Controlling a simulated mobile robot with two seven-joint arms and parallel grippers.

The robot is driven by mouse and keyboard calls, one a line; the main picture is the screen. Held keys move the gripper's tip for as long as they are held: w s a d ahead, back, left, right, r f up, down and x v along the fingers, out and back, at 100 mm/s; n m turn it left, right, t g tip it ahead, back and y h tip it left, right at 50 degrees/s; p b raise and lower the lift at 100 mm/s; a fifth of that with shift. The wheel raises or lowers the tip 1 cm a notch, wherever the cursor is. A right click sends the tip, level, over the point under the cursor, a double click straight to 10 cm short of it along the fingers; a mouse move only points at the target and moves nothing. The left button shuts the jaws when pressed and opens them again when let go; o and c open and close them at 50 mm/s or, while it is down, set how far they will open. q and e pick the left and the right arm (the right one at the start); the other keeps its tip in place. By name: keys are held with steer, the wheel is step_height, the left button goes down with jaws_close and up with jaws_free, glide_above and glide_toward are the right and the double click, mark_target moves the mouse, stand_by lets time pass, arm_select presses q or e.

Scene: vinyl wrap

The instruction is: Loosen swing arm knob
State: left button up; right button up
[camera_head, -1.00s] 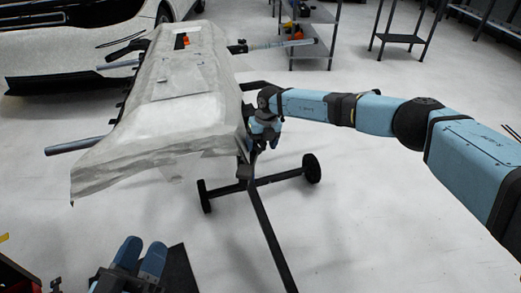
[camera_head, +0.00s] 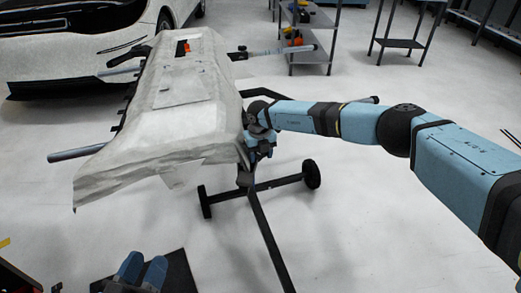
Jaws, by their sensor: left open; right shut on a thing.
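A large pale wrapped panel (camera_head: 180,120) rests on a dark wheeled stand (camera_head: 262,215) with grey swing arms; one arm (camera_head: 78,153) sticks out at left, another (camera_head: 285,50) at the back right. My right gripper (camera_head: 262,146) is at the panel's right edge, against the stand below it. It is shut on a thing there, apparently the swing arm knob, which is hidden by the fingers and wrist. My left gripper (camera_head: 140,270) is open and empty at the bottom left, well apart from the panel and stand.
A white car (camera_head: 70,50) stands behind at left. Shelving (camera_head: 310,55) and a dark table (camera_head: 403,42) stand at the back. A dark mat (camera_head: 178,272) lies near my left gripper. The stand's wheel (camera_head: 312,171) and long foot reach across otherwise clear floor.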

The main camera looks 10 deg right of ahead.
steer(key=shift+a+r+h, duration=0.1)
steer(key=shift+a+h, duration=0.05)
steer(key=shift+h, duration=0.45)
steer(key=shift+f+h, duration=0.2)
steer(key=shift+h, duration=0.3)
arm_select(q)
steer(key=shift+a+f+g+y, duration=0.2)
steer(key=shift+f+g, duration=0.05)
steer(key=shift+f, duration=0.3)
steer(key=shift+a+f+g+y, duration=0.15)
steer(key=shift+f+g+y, duration=0.1)
steer(key=shift+f, duration=0.3)
arm_select(e)
steer(key=o, duration=0.9)
arm_select(q)
steer(key=shift+r, duration=0.1)
arm_select(e)
steer(key=shift+r, duration=0.15)
